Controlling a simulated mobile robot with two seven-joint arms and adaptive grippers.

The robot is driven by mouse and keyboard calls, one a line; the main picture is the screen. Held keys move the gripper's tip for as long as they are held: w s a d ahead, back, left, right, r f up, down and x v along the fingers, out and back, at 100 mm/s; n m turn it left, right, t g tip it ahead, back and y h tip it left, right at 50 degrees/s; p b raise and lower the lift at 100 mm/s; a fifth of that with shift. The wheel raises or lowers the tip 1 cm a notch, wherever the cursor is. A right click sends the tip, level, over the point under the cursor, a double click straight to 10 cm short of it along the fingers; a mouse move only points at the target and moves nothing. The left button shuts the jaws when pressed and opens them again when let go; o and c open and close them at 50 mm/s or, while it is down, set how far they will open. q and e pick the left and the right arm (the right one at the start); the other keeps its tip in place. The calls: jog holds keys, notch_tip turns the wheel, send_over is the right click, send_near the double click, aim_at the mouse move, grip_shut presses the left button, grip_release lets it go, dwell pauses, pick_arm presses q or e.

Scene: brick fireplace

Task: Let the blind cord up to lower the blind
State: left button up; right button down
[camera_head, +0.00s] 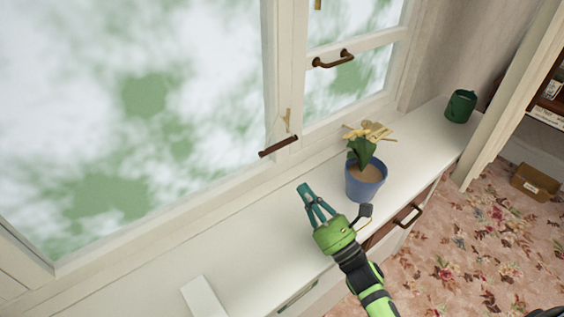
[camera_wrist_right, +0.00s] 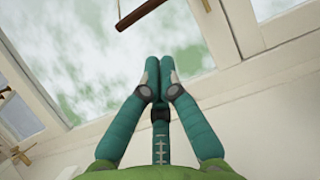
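A dark brown bar-shaped cord handle (camera_head: 278,146) hangs in front of the window frame, tilted, below a small tan fitting (camera_head: 287,120). Thin lines seem to run up from it. The handle also shows at the top edge of the right wrist view (camera_wrist_right: 140,12), beyond my fingertips. My right gripper (camera_head: 303,187) is over the white sill, below the handle and apart from it. Its green fingers (camera_wrist_right: 159,70) are together with nothing seen between them. The blind itself does not show. My left gripper is not in view.
A blue pot (camera_head: 365,184) with a yellow-flowered plant stands on the white sill (camera_head: 240,235) close to my right gripper. A green pot (camera_head: 460,106) stands farther right. A brown window handle (camera_head: 333,59) is above. The sill left of my gripper is mostly clear.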

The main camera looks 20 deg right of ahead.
aim_at(279, 146)
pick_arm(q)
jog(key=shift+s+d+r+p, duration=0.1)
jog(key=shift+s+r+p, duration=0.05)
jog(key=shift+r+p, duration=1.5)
pick_arm(e)
jog(key=x, duration=0.9)
jog(key=shift+r, duration=0.15)
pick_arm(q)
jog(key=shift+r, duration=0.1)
pick_arm(e)
jog(key=shift+r, duration=0.1)
